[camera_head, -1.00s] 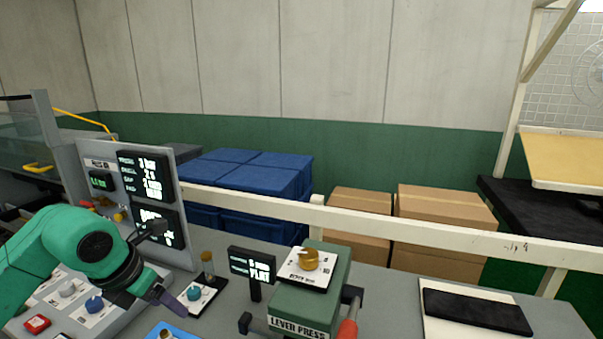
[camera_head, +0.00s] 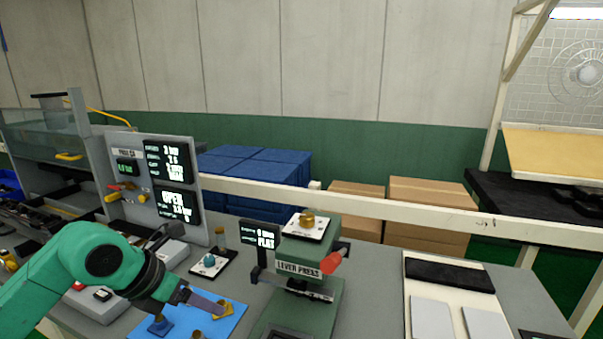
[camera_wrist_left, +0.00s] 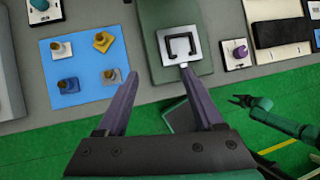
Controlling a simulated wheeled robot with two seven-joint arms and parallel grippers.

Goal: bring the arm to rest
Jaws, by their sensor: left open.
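My left gripper (camera_head: 200,302) reaches in from the left in the head view, with its purple fingers over the blue mat's area. In the left wrist view my left gripper (camera_wrist_left: 158,74) has its two fingers wide apart with nothing between them. It hangs above the bench front, between the blue mat (camera_wrist_left: 82,88) and the green lever press (camera_wrist_left: 160,15). My right gripper (camera_wrist_left: 240,101) shows small at the right of the wrist view, over the green floor, its prongs seemingly apart. It is out of the head view.
The lever press (camera_head: 298,268) has a red-ended handle. The blue mat (camera_head: 225,325) carries several small knobbed fixtures. A panel with screens (camera_head: 158,190) stands at left. A white board with a black pad (camera_head: 450,276) lies at right. A pale rail (camera_head: 400,210) runs behind the bench.

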